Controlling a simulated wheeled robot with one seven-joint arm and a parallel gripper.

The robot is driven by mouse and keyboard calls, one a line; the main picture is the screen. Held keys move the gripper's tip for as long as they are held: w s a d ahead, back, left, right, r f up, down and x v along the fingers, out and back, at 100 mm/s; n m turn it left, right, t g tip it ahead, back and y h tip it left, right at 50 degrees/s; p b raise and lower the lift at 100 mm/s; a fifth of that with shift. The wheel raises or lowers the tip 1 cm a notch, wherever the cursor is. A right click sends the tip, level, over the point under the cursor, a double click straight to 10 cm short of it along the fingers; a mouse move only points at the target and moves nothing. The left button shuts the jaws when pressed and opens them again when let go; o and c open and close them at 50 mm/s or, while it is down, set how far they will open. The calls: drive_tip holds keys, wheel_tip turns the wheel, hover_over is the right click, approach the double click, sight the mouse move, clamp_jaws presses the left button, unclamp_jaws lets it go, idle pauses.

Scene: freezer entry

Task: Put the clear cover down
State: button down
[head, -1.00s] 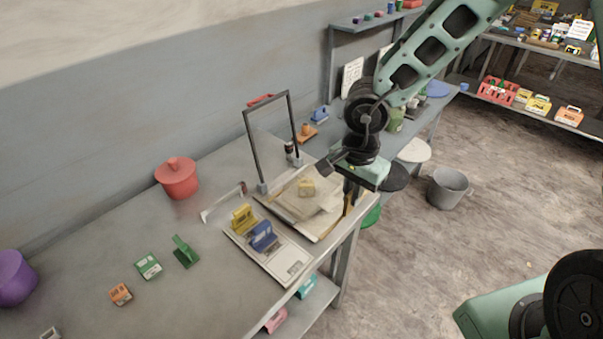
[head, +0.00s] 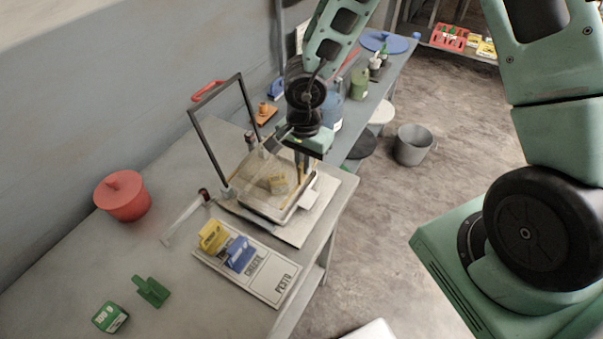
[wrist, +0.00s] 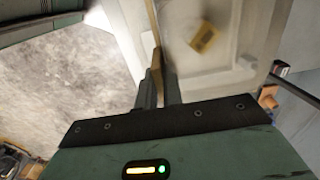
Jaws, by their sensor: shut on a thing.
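The clear cover (head: 252,178) is a see-through box shape with pale edges, in the middle of the head view over a pale board on the table. A yellow block (head: 276,184) shows through it. My gripper (head: 302,172) is shut on the cover's right side. In the wrist view my gripper (wrist: 160,85) has its fingers close together at the edge of the clear cover (wrist: 225,62), with the yellow block (wrist: 205,37) seen through it. I cannot tell whether the cover's lower rim touches the board.
A dark upright frame (head: 210,150) stands just left of the cover. In front lies a lettered board (head: 270,275) with a yellow clip (head: 212,236) and a blue clip (head: 239,254). A red pot (head: 122,197) stands further left.

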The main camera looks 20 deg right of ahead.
sight(304, 179)
drive_tip(key=shift+f, duration=1.95)
drive_tip(key=shift+f+b, duration=0.4)
drive_tip(key=shift+f, duration=0.1)
drive_tip(key=shift+f, duration=0.1)
drive_tip(key=c, duration=1.5)
unclamp_jaws()
drive_tip(key=shift+c, duration=0.2)
